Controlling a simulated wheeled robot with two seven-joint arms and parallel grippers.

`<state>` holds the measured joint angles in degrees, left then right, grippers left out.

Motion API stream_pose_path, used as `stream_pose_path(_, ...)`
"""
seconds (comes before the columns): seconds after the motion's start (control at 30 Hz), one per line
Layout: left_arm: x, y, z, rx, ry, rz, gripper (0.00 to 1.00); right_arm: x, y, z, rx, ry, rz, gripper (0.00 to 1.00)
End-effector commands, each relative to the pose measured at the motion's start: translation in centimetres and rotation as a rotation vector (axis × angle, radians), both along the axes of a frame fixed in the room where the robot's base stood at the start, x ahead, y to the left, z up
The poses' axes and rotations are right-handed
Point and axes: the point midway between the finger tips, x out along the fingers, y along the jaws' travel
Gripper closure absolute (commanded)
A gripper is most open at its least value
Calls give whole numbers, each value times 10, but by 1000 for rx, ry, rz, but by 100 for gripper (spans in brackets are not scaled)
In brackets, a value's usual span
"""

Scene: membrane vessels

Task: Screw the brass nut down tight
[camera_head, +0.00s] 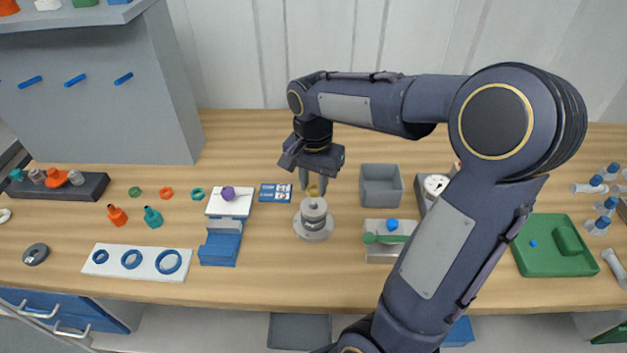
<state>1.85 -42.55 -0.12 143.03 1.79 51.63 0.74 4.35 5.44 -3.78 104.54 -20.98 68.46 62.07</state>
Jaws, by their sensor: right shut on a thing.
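The brass nut (313,191) is a small gold ring at the top of a grey metal stacked vessel (314,222). The vessel stands upright on its round base on the wooden table. My right gripper (313,184) points down from above, its fingers on either side of the nut, shut on it. The fingers partly hide the nut, and I cannot tell how far down it sits. My left gripper is not in view.
A blue-and-white card (275,193) lies left of the vessel. A grey open bin (381,197) stands to the right. A grey block with a green-handled part (384,239) is at the lower right. The table in front of the vessel is clear.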

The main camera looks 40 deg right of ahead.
Motion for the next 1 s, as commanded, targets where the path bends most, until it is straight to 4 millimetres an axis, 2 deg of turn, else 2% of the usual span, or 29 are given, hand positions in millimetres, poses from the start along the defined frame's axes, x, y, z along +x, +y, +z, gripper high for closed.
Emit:
stream_pose_path(0.1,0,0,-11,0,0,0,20,0,0,-12,0,0,1,95)
stream_pose_path(0.43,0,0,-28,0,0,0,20,0,0,-34,0,1,1,95)
stream_pose_path(0.87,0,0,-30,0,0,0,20,0,0,-39,0,1,1,95)
stream_pose_path(0.9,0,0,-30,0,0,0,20,0,0,-39,0,0,1,71)
stream_pose_path(1.0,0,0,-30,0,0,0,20,0,0,-38,0,0,1,58)
